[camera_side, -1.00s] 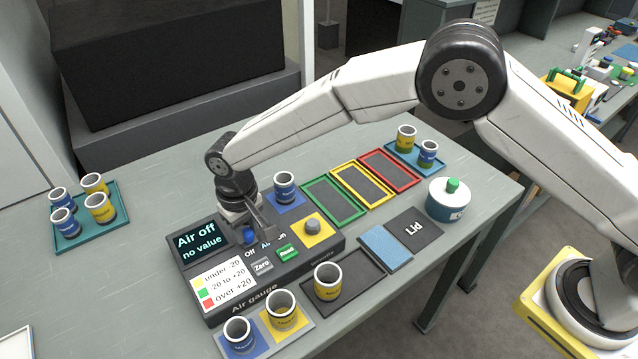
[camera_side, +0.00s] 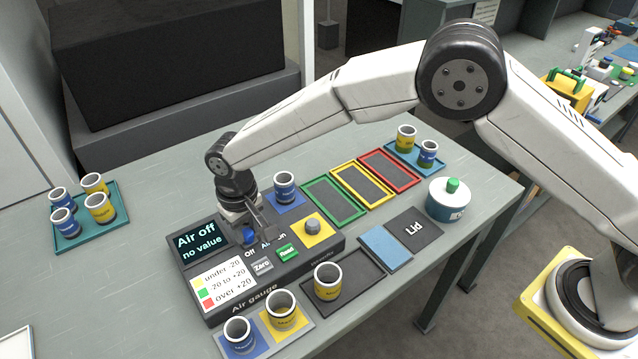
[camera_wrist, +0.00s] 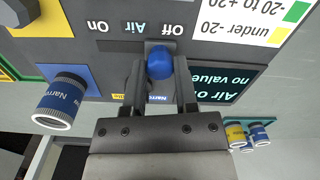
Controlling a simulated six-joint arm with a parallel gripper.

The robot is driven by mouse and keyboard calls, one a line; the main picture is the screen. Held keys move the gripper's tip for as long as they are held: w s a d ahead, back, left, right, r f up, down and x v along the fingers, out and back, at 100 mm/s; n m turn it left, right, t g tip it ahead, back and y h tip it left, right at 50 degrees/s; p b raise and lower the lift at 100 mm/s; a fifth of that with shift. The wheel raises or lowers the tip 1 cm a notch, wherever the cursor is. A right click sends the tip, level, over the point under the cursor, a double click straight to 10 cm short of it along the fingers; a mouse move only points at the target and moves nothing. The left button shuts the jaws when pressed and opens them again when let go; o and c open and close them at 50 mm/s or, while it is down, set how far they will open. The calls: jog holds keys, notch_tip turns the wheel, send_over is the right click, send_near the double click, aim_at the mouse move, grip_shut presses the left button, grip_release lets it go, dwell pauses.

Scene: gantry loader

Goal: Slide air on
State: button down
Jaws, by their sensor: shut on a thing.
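The air gauge (camera_side: 262,291) is a dark box on the table. Its screen (camera_side: 201,242) reads "Air off, no value". A blue slide knob (camera_wrist: 160,62) sits at the "Off" end of the "Off Air On" label in the wrist view. In the side view the knob (camera_side: 249,237) shows partly beside my fingers. My gripper (camera_side: 257,232) is low over the panel. In the wrist view my gripper (camera_wrist: 161,85) has its two fingers on either side of the knob, shut on it. The slot near the "On" end lies to the left in the wrist view.
A grey knob on a yellow pad (camera_side: 313,230) is right of the slide. Green Read (camera_side: 288,253) and grey Zero (camera_side: 262,266) buttons are close by. Several cups stand in front and on trays.

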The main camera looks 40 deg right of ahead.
jog(key=shift+d, duration=2.75)
jog(key=shift+c, duration=1.8)
grip_release()
jog(key=shift+d, duration=0.1)
jog(key=shift+r, duration=0.15)
jog(key=shift+r, duration=0.25)
notch_tip(320, 180, up, 7)
